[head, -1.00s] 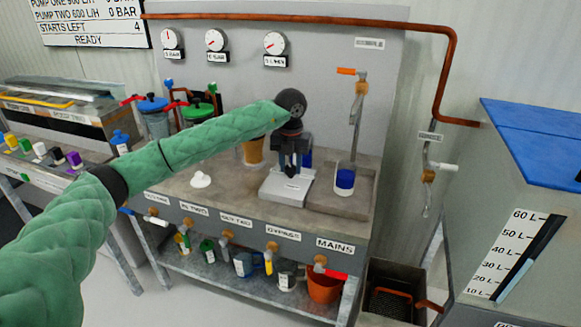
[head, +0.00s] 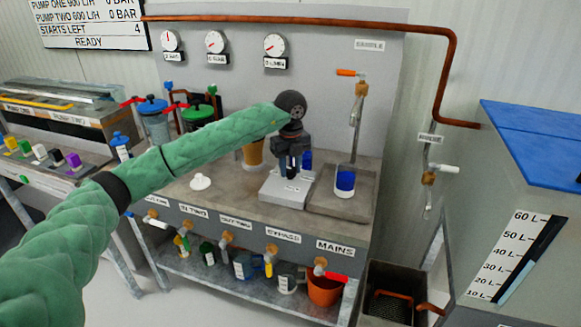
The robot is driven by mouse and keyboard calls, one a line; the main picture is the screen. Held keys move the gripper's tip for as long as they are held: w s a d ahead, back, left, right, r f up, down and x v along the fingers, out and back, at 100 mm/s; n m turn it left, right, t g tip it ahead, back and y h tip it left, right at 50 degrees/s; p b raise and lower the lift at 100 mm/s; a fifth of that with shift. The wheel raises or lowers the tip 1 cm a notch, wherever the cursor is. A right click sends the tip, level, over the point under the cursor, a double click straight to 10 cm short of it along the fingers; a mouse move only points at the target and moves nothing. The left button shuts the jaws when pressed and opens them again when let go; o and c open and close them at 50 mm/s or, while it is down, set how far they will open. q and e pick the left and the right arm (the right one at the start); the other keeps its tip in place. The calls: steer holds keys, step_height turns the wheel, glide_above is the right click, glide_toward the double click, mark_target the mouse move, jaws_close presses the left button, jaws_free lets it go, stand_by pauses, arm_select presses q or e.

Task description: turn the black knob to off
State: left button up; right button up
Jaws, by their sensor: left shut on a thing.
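A low grey box (head: 283,193) with a small label on its front stands on the middle bench. My left gripper (head: 290,172) reaches down onto its top, with the arm coming in from the left. Its dark fingers are shut on the black knob on this box. The fingers hide most of the knob, so I cannot read its setting. A black knob-like piece (head: 57,157) also stands in the row of coloured pieces on the left bench, away from the gripper. My right gripper is not in view.
A beaker of blue liquid (head: 345,181) stands right of the box, under an orange-handled tap (head: 352,73). A brown cup (head: 253,154) is behind my wrist. A white dome-shaped piece (head: 200,182) lies left.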

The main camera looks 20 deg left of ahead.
mark_target(290, 168)
arm_select(q)
steer(key=shift+w+r, duration=0.1)
steer(key=shift+r, duration=0.05)
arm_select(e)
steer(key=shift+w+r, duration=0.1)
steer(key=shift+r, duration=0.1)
arm_select(q)
steer(key=o, duration=0.8)
steer(key=shift+o, duration=1)
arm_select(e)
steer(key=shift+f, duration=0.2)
arm_select(q)
steer(key=shift+r, duration=0.6)
step_height(290, 168, up, 5)
steer(key=shift+r+b, duration=0.1)
steer(key=shift+b, duration=0.25)
steer(key=shift+r, duration=0.65)
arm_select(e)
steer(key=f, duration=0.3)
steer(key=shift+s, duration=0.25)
